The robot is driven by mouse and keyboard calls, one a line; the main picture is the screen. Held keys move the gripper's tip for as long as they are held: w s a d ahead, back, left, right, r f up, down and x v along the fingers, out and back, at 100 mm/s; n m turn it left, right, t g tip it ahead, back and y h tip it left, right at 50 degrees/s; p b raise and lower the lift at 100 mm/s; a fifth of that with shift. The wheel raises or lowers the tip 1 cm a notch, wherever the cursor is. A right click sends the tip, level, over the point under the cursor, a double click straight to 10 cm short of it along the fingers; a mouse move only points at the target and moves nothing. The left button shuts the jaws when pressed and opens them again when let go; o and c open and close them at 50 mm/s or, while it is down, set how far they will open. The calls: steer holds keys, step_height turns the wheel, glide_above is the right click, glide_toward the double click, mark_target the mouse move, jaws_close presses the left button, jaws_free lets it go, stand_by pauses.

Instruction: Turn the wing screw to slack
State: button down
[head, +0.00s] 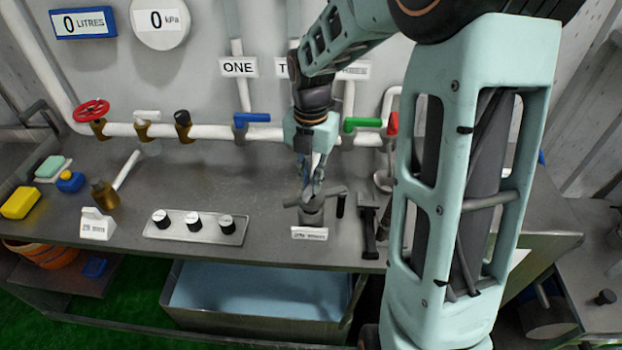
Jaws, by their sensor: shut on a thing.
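The wing screw (311,214) is a grey upright post with flat wings at its top. It stands on the bench, behind a small white label (309,233) whose text is too small to read surely. My gripper (313,186) points down over it and is shut on its top. The wings stick out to the left and right of the fingers. The fingers hide the middle of the top, and I cannot tell exactly how the wings sit between them.
Three black knobs on a grey plate (234,238) lie to the left. A dark lever stand (369,230) is close on the right. Behind, a white pipe (210,131) carries a blue-handled valve (250,119) and a green-handled one (362,123). The bench front edge is near.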

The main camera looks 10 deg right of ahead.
mark_target(311, 183)
steer(key=shift+w+r, duration=0.1)
steer(key=c, duration=2)
jaws_free()
steer(key=shift+o, duration=0.2)
step_height(311, 183, up, 12)
